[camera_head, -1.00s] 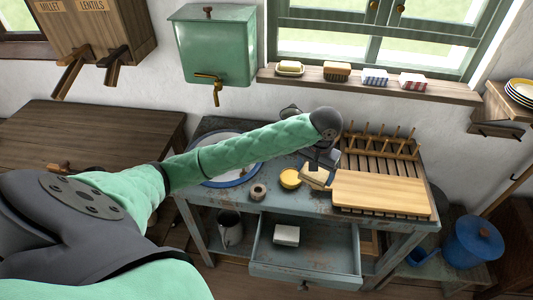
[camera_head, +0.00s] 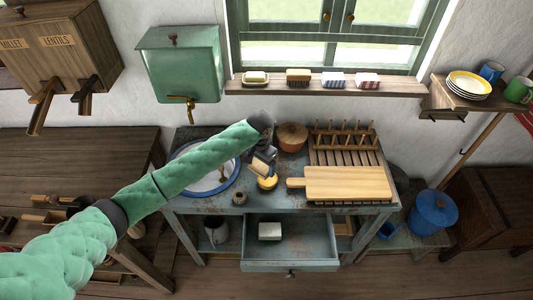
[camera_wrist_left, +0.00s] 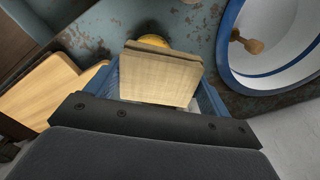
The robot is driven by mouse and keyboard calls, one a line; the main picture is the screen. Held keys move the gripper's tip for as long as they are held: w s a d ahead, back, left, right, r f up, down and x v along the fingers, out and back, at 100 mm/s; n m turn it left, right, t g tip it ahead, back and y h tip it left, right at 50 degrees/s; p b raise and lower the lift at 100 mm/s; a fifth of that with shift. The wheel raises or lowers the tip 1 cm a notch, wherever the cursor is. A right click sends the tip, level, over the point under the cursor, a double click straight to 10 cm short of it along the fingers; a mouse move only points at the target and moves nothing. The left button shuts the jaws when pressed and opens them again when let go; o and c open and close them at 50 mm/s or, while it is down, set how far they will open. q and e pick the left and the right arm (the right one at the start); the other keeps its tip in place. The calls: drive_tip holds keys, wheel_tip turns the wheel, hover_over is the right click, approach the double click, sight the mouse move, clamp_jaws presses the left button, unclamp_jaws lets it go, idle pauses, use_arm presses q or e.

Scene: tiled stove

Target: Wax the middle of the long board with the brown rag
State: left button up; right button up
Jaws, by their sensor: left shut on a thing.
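My left gripper (camera_head: 264,157) is shut on a flat, light brown folded pad, which I take for the brown rag (camera_head: 259,168). The rag (camera_wrist_left: 160,76) fills the space between the fingers in the left wrist view. The gripper is above the round yellow tin (camera_head: 267,184), which the rag partly hides in the left wrist view (camera_wrist_left: 154,40). The long board (camera_head: 346,183), pale wood with a handle at its left, lies flat on the slatted rack, right of the gripper and apart from it. Its edge also shows in the left wrist view (camera_wrist_left: 42,92). My right gripper is out of view.
A blue-rimmed basin (camera_head: 236,180) stands left of the tin. A brown lidded pot (camera_head: 292,136) stands behind. Pegs (camera_head: 343,134) rise behind the board. A small brown jar (camera_head: 240,199) is near the front edge. The open drawer (camera_head: 290,267) sticks out below, holding a white block (camera_head: 270,231).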

use_arm(q)
drive_tip(key=shift+w+d+m+p, duration=0.15)
drive_tip(key=shift+d+m, duration=0.05)
drive_tip(key=shift+d, duration=0.3)
drive_tip(key=shift+w+d+m+p, duration=0.15)
drive_tip(key=shift+d+m, duration=0.05)
drive_tip(key=shift+d, duration=0.25)
drive_tip(key=shift+d+f, duration=0.1)
drive_tip(key=shift+f, duration=0.1)
wheel_tip(320, 180, down, 2)
drive_tip(key=shift+d+f+b, duration=0.1)
drive_tip(key=shift+b, duration=1.1)
drive_tip(key=shift+f+b, duration=0.85)
drive_tip(key=shift+b, duration=0.1)
drive_tip(key=shift+f+b, duration=0.45)
drive_tip(key=shift+w+f+b, duration=0.1)
drive_tip(key=shift+f+b, duration=0.35)
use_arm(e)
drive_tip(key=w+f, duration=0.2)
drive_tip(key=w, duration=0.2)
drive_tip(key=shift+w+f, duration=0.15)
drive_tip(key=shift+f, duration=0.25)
